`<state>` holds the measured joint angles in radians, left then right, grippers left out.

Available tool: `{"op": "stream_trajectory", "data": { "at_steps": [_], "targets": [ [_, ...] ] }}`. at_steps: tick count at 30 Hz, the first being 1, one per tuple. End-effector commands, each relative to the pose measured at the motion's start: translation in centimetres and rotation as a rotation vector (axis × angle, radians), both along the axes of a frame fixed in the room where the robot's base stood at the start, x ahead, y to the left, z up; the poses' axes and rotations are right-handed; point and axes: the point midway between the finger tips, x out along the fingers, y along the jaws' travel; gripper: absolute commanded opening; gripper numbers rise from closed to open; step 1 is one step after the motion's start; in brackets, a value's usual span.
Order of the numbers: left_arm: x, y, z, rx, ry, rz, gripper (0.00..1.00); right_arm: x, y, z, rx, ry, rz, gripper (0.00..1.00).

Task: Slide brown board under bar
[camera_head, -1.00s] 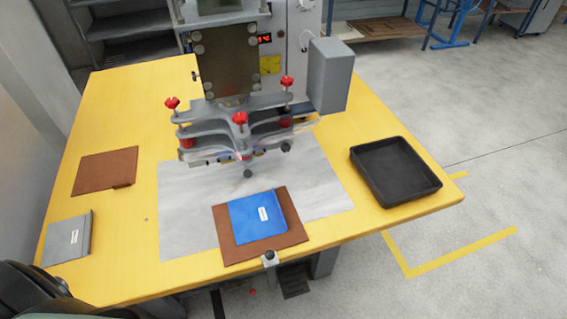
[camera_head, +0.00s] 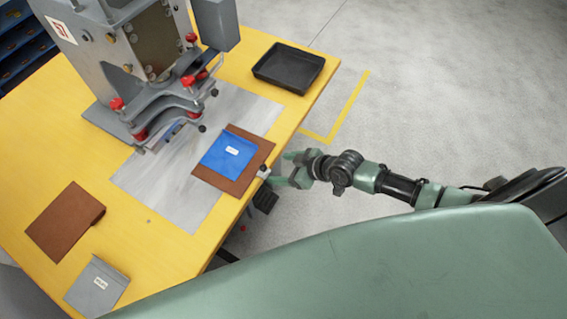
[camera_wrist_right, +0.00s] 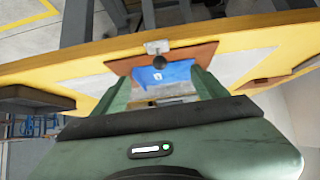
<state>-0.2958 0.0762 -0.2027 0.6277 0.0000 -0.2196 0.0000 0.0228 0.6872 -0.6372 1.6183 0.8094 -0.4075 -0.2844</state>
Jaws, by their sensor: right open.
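A brown board (camera_head: 254,174) lies at the front edge of the yellow table, with a blue folder (camera_head: 227,153) bearing a white label on top of it. The board (camera_wrist_right: 199,53) and the blue folder (camera_wrist_right: 172,74) also show in the right wrist view. The welding press bar (camera_head: 170,109), grey with red knobs, stands behind the board and apart from it. My right gripper (camera_head: 287,168) is open and empty just off the table's front edge, close to the board. In the wrist view its fingers frame the board. My left gripper is not in view.
A second brown board (camera_head: 66,222) and a grey folder (camera_head: 97,286) lie on the table's left part. A black tray (camera_head: 288,68) sits at the far right corner. A grey metal sheet (camera_head: 190,210) lies under the board. A small clamp (camera_head: 264,170) sits at the front edge.

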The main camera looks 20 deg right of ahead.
Motion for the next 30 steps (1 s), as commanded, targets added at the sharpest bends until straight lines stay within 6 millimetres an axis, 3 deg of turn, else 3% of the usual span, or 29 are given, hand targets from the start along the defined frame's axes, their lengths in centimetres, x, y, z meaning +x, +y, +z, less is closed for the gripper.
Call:
{"op": "stream_trajectory", "data": {
  "at_steps": [21,30],
  "targets": [
    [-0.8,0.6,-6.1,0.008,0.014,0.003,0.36,4.5,3.6,-5.3,0.002,-0.003,0.001,0.73],
    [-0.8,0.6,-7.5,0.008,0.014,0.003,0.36,5.7,4.5,-6.4,0.001,-0.002,0.001,0.73]
  ]
}}
